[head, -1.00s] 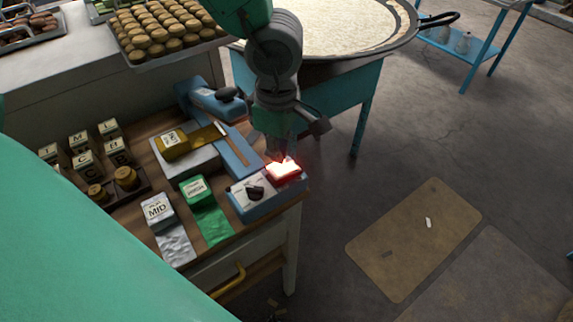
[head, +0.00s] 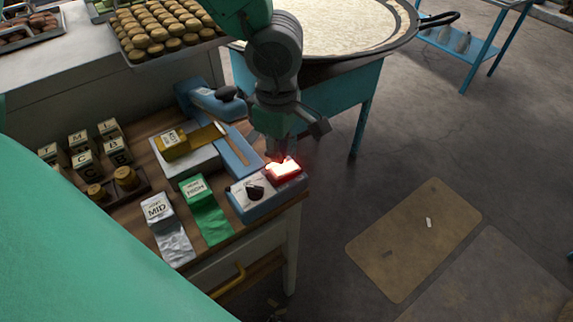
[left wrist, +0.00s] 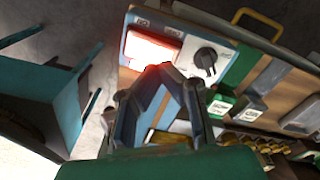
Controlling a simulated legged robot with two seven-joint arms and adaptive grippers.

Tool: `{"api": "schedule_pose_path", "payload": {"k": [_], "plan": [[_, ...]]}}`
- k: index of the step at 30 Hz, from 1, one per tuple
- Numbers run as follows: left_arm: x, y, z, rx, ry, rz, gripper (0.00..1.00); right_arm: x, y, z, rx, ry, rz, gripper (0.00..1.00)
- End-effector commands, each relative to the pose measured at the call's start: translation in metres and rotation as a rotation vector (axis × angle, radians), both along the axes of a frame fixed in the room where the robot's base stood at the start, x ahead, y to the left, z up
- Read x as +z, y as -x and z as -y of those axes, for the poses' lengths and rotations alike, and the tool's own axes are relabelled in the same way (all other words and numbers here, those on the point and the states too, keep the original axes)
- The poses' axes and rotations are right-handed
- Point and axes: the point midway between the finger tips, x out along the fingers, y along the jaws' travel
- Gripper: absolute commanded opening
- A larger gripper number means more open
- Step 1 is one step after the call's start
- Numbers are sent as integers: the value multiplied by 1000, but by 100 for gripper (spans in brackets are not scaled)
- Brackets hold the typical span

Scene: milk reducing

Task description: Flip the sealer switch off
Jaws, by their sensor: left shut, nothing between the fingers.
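The sealer switch (head: 284,170) is a glowing red rocker on the right end of the blue sealer's control box (head: 262,206), beside a black knob (head: 255,192). In the left wrist view the lit switch (left wrist: 150,48) is at the upper middle. My left gripper (head: 274,158) is shut and empty, pointing down at the switch's far edge. Its fingertips (left wrist: 160,70) overlap the switch's edge in the wrist view and catch its red glow; I cannot tell whether they touch it. The sealer's arm (head: 238,152) lies behind. My right gripper is not in view.
A tray of lettered stamps (head: 85,160) is further left. A large round pan (head: 330,30) is behind my arm. Open floor lies right of the bench.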

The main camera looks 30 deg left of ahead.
Motion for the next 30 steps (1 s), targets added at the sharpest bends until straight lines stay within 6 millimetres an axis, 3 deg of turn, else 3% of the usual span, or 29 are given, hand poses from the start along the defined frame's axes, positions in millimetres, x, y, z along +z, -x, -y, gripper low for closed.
{"api": "schedule_pose_path", "payload": {"k": [30], "plan": [[-16, 0, 0, 0, 0, 0, 0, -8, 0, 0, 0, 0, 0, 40]]}}
